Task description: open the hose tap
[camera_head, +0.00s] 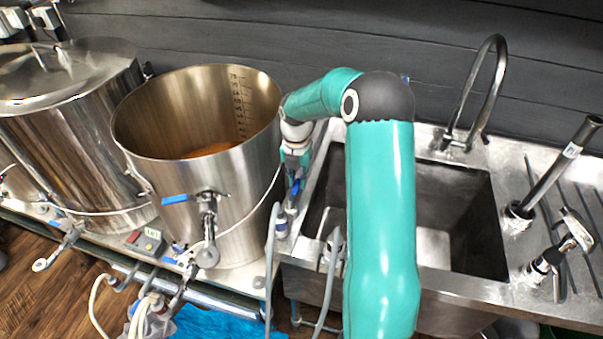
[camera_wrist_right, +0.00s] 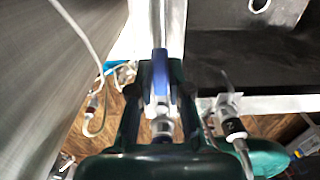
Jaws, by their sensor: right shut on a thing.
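The hose tap (camera_head: 282,224) stands at the left front rim of the sink, beside the open kettle. Its blue lever (camera_wrist_right: 160,72) points up and away between my fingers in the right wrist view, above a metal body (camera_wrist_right: 162,126). My right gripper (camera_head: 293,182) reaches down to it from above, partly hidden behind my own teal arm in the head view. In the right wrist view the dark green fingers of my right gripper (camera_wrist_right: 160,105) stand on both sides of the lever and are closed on it. My left gripper is not in view.
The open steel kettle (camera_head: 245,160) with amber liquid stands close left of the gripper. The sink (camera_head: 455,210) lies right, with a curved faucet (camera_head: 490,85) behind it. Grey hoses (camera_head: 271,262) hang in front. A second metal valve (camera_wrist_right: 230,120) sits right of the gripper.

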